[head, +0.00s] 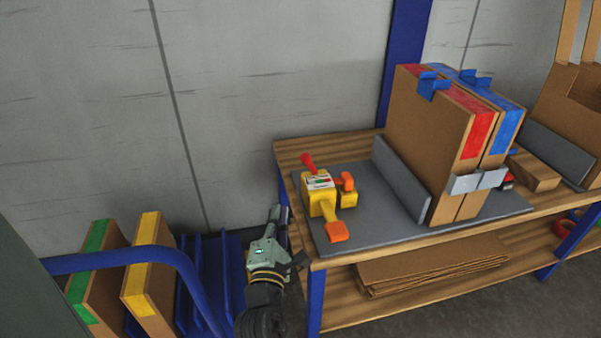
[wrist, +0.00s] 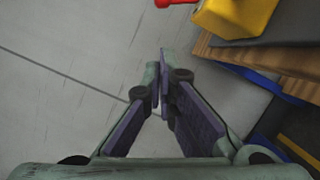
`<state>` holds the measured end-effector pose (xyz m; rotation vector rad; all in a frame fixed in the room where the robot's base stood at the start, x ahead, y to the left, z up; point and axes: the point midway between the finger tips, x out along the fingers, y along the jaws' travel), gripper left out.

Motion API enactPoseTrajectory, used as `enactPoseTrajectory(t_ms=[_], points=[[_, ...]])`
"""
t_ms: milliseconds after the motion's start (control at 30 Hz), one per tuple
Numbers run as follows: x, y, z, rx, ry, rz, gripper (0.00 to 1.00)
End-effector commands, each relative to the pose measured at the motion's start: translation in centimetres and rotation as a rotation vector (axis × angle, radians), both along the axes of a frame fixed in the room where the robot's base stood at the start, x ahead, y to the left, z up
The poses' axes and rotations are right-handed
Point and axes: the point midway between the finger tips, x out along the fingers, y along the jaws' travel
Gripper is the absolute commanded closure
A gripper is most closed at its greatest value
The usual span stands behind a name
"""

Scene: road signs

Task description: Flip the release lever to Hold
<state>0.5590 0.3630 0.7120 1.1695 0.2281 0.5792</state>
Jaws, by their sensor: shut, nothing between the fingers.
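A yellow device (head: 326,203) stands on the grey mat at the left end of the workbench. It has a small label plate (head: 318,181), a red-ended lever (head: 307,162) sticking up at the back left, an orange knob (head: 347,181) at its right and an orange paddle (head: 337,232) at the front. The label's words are too small to read. My gripper (head: 281,212) is shut and empty, left of the bench edge and apart from the device. In the wrist view, my fingertips (wrist: 164,72) meet below the red lever end (wrist: 172,3) and the yellow body (wrist: 232,18), both partly cut off.
Two cardboard boxes with red and blue tape (head: 428,130) stand between grey plates on the bench (head: 300,149). Boxes with green and yellow tape (head: 140,275) stand in a blue rack at lower left. Flat cardboard (head: 430,268) lies on the lower shelf. A grey wall is behind.

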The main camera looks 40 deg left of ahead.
Motion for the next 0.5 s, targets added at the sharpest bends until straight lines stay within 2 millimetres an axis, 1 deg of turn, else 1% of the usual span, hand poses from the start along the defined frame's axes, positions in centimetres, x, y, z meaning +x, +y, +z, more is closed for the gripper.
enactPoseTrajectory(t_ms=[333,433,500], points=[[0.2,0.1,0.1,-0.001,-0.001,0.0,1.0],[0.8,0.5,0.3,0.0,-0.003,-0.001,1.0],[1.7,1.0,0.5,0.001,-0.003,-0.001,1.0]])
